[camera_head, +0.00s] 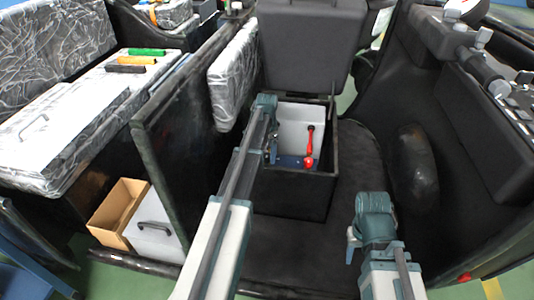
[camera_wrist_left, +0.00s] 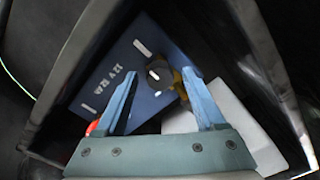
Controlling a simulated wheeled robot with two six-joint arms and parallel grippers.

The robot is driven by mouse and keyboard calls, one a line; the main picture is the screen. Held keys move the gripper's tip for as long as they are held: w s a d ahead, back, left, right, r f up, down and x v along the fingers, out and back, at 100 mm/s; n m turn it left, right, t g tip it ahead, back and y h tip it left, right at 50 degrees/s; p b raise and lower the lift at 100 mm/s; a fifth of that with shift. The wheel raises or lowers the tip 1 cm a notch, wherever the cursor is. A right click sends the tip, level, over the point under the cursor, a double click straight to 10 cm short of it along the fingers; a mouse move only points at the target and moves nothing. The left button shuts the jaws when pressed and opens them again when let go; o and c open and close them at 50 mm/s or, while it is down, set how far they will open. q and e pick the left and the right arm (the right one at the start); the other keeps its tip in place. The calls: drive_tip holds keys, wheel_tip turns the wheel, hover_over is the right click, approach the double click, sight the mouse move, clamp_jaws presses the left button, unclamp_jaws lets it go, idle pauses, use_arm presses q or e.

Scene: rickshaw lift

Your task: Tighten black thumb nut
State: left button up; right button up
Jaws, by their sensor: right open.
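The black thumb nut (camera_wrist_left: 158,75) shows in the left wrist view as a dark round knob with a bright highlight, on a blue plate (camera_wrist_left: 122,62) with white lettering. A yellow, brass-like part sits beside it. My left gripper (camera_wrist_left: 160,78) is open, and its blue fingers stand apart on either side of the nut in this view. I see no contact, and the depth is hard to tell. In the head view my left gripper (camera_head: 271,155) reaches into the open black box (camera_head: 290,195) and hides the nut. My right gripper (camera_head: 352,243) is open and empty, right of the box.
A red-handled part (camera_head: 309,146) stands in the box near a white block (camera_head: 292,120). The raised black lid (camera_head: 310,45) is behind. A dark panel (camera_head: 180,120) stands at the left. The dark floor around my right gripper is clear.

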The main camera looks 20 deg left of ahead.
sight(267, 155)
use_arm(q)
drive_tip(key=shift+r, duration=0.15)
use_arm(e)
drive_tip(key=shift+r, duration=0.1)
use_arm(q)
wheel_tip(267, 155, up, 14)
drive_tip(key=p, duration=1.3)
drive_tip(key=shift+f+p, duration=0.25)
drive_tip(key=shift+p, duration=0.15)
use_arm(e)
wheel_tip(267, 155, up, 14)
drive_tip(key=shift+f, duration=0.2)
